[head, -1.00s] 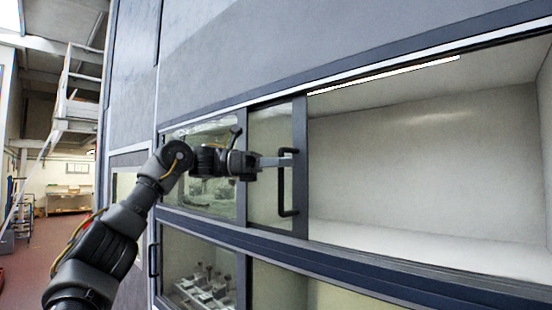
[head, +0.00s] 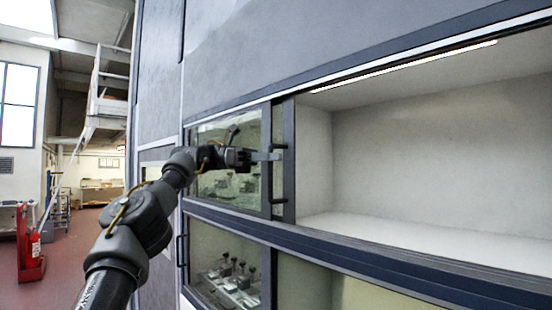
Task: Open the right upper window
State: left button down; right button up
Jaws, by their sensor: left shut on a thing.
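The right upper window (head: 289,180) is a dark-framed sliding pane, pushed left so that it mostly overlaps the left upper pane. Its dark vertical bar handle (head: 279,202) is on the pane near its right frame edge. My left gripper (head: 274,156) reaches in from the left and is shut on the upper part of the handle. The fingertips are small in the picture and partly merge with the handle. To the right of the window's frame, the upper compartment (head: 430,140) stands wide open and looks empty. My right gripper is out of view.
The left upper pane (head: 215,190) is behind my left forearm. Lower windows (head: 225,265) run below, with several small fittings behind the glass. A red stand with an extinguisher (head: 32,250) is on the floor at far left, beside a clear aisle.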

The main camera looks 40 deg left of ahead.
pick_arm(q)
jog(key=shift+r, duration=0.1)
jog(key=c, duration=1.5)
grip_release()
jog(key=shift+d, duration=0.1)
jog(key=shift+r, duration=0.75)
jog(key=s+d+r+b, duration=0.2)
jog(key=s+d+r, duration=0.1)
jog(key=s+d+r+b, duration=0.2)
jog(key=s+d+r, duration=0.1)
jog(key=s+r, duration=0.1)
jog(key=s+d+r+b, duration=0.3)
jog(key=r, duration=0.1)
jog(key=shift+s+r, duration=0.2)
jog(key=shift+s, duration=0.15)
jog(key=shift+w+d, duration=0.15)
